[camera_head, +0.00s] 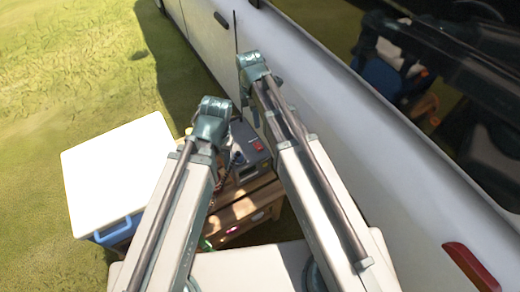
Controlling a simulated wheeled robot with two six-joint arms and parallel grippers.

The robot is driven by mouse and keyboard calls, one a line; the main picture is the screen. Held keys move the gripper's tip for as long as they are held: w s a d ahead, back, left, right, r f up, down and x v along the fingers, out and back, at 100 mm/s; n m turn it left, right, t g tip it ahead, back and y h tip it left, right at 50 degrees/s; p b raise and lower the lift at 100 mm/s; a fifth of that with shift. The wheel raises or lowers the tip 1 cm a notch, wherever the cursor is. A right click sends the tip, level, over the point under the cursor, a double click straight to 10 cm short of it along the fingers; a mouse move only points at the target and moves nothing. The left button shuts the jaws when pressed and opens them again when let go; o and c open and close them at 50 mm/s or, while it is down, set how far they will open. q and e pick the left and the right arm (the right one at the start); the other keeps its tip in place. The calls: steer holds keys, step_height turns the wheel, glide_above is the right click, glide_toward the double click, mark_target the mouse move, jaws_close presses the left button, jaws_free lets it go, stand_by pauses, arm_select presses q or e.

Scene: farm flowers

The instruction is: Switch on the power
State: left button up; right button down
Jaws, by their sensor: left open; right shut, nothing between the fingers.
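A dark grey power box (247,168) with a red switch (258,146) on its top sits beside the van. It rests on a wooden crate (247,208). My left gripper (236,156) is open at the left side of the box, left of the red switch; its fingertips are small and partly hidden by my arm. My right gripper (250,110) is shut and empty, farther up the picture than the switch and in front of the van's side. I cannot tell whether either gripper touches anything. My arms cover parts of the box and crate.
A white van (340,92) fills the right side, close to my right arm. A cooler with a white lid (115,170) and blue body stands left of the crate. A white surface (250,268) lies at the bottom. Open grass (70,70) lies at upper left.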

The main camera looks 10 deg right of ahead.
mark_target(260, 149)
steer(key=w+f+n+b, duration=0.1)
steer(key=w+f+n, duration=0.1)
steer(key=w+n, duration=0.1)
steer(key=shift+w+d+f+n+b, duration=0.1)
steer(key=shift+d+f+n+b, duration=0.2)
steer(key=shift+d+b, duration=0.1)
steer(key=f+b, duration=0.4)
steer(key=s+f+b, duration=0.1)
steer(key=f+b, duration=0.8)
steer(key=shift+s+d+f+b, duration=0.3)
steer(key=shift+d, duration=0.05)
steer(key=shift+f, duration=0.2)
steer(key=shift+s, duration=0.1)
steer(key=shift+s+f+b, duration=0.15)
steer(key=shift+f+b, duration=0.05)
steer(key=shift+b, duration=0.15)
steer(key=shift+w+r, duration=0.1)
steer(key=shift+w, duration=0.1)
